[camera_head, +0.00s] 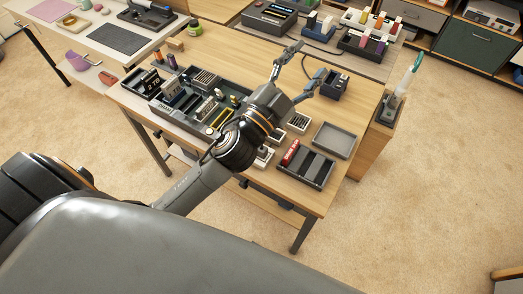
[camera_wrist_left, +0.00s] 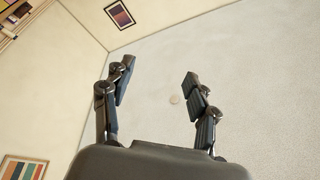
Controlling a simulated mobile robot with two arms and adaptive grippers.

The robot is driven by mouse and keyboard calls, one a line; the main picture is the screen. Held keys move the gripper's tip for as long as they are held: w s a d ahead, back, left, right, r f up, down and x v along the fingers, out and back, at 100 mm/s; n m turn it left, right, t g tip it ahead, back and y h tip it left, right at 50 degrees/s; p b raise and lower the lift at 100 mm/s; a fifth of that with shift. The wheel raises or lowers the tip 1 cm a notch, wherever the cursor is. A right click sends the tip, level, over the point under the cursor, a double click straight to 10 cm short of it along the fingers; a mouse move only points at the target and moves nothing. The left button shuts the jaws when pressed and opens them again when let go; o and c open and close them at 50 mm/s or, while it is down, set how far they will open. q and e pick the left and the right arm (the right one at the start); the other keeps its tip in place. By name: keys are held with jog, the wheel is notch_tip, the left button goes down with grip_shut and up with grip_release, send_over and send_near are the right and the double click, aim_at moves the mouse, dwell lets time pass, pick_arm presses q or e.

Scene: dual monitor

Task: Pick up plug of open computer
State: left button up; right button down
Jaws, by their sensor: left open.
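My left gripper (camera_head: 309,60) reaches over the wooden workbench (camera_head: 350,108) in the head view, fingers spread and nothing between them. In the left wrist view its two fingers (camera_wrist_left: 159,72) stand wide apart, with only the room's walls and a plain light surface beyond. I cannot make out a plug or an open computer for certain. A small dark blue box (camera_head: 335,86) sits just right of the gripper on the bench. A dark cable (camera_head: 305,66) runs near the fingers; its end is unclear. My right gripper is not in view.
A dark organizer tray (camera_head: 180,118) with several small items covers the bench's left part, partly behind my arm. A grey tray (camera_head: 334,140) and a dark tray (camera_head: 306,167) with a red item lie near the front. Another table with a black device (camera_head: 270,18) stands behind.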

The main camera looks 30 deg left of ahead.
pick_arm(q)
jog(key=s+d+r+m+g+h, duration=0.2)
jog(key=d+m+g+h, duration=0.3)
jog(key=d+m+h, duration=0.3)
jog(key=s+d+r+m+g+h, duration=0.1)
jog(key=s+d+m+g+h, duration=0.2)
jog(key=d+m+g+h, duration=0.5)
jog(key=m+g+y+p, duration=0.1)
jog(key=m+g+y, duration=0.75)
jog(key=y, duration=1.25)
send_over(262, 153)
jog(key=w+a, duration=0.2)
jog(key=shift+m+t, duration=0.35)
jog(key=shift+m, duration=0.1)
jog(key=f, duration=2.7)
jog(key=shift+s+d+f, duration=0.1)
jog(key=shift+d+f, duration=0.1)
jog(key=shift+f, duration=0.75)
jog(key=shift+s+d+f+p, duration=0.1)
jog(key=shift+d+f+p, duration=0.05)
jog(key=shift+f+p, duration=0.2)
jog(key=f, duration=0.2)
jog(key=f+p, duration=0.1)
jog(key=shift+s+d+f, duration=0.15)
jog(key=shift+d+f, duration=0.1)
jog(key=shift+f, duration=0.5)
grip_shut()
